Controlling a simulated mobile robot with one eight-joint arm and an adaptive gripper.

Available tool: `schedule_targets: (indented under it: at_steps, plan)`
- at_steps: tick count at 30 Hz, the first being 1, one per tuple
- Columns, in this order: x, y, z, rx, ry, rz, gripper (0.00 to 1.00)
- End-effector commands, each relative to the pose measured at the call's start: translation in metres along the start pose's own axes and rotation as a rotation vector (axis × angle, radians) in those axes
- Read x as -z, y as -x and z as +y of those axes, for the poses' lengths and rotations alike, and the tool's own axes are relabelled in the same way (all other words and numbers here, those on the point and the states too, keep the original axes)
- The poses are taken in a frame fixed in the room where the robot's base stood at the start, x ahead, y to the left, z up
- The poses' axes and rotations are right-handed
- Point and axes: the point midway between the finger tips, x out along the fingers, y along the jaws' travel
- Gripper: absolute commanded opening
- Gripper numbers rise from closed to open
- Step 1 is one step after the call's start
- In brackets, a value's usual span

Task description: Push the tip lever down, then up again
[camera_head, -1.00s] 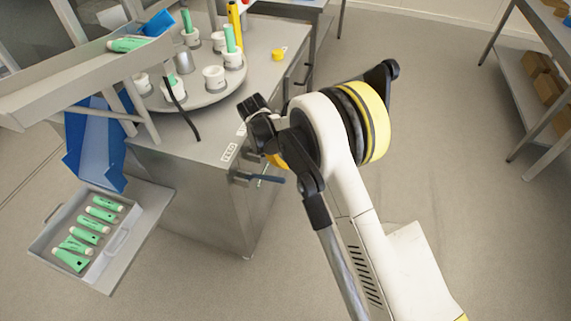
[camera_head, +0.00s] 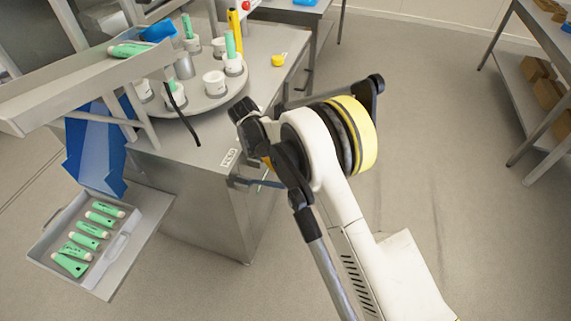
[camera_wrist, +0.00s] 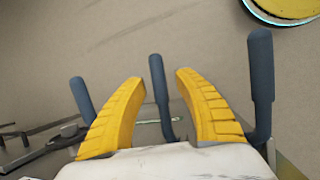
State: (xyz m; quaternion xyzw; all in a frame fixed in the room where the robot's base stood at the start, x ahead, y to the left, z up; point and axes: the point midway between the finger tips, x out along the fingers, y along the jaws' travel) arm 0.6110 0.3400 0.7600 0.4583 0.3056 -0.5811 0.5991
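Three dark blue-grey lever handles show in the wrist view: a left one (camera_wrist: 82,97), a middle one (camera_wrist: 158,85) and a right one (camera_wrist: 262,75). I cannot tell from labels which is the tip lever. My gripper (camera_wrist: 160,78) is open, its two yellow fingers apart. The middle handle shows between the fingers; I see no clear contact. The right handle stands just outside the right finger. In the head view a lever (camera_head: 265,183) sticks out from the steel cabinet's side below a white label (camera_head: 230,158). My wrist largely hides my fingers there.
A round turntable (camera_head: 205,103) with cups and green tubes sits on the cabinet top. A sloped metal chute (camera_head: 75,75) and a blue slide (camera_head: 95,150) lie left, above a tray (camera_head: 48,245) with several green tubes. Floor right of my arm is clear.

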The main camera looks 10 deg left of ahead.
Motion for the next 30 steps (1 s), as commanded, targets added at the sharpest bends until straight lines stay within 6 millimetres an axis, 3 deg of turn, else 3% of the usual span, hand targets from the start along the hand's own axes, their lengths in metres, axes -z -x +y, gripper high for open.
schedule_targets:
  at_steps: [8, 21, 30]
  plan:
    - [0.000, 0.007, 0.000, -0.001, 0.001, 0.001, 0.38]
    - [0.000, 0.096, 0.000, -0.001, 0.002, 0.001, 0.38]
    - [0.000, 0.120, 0.000, 0.000, -0.001, 0.000, 0.38]
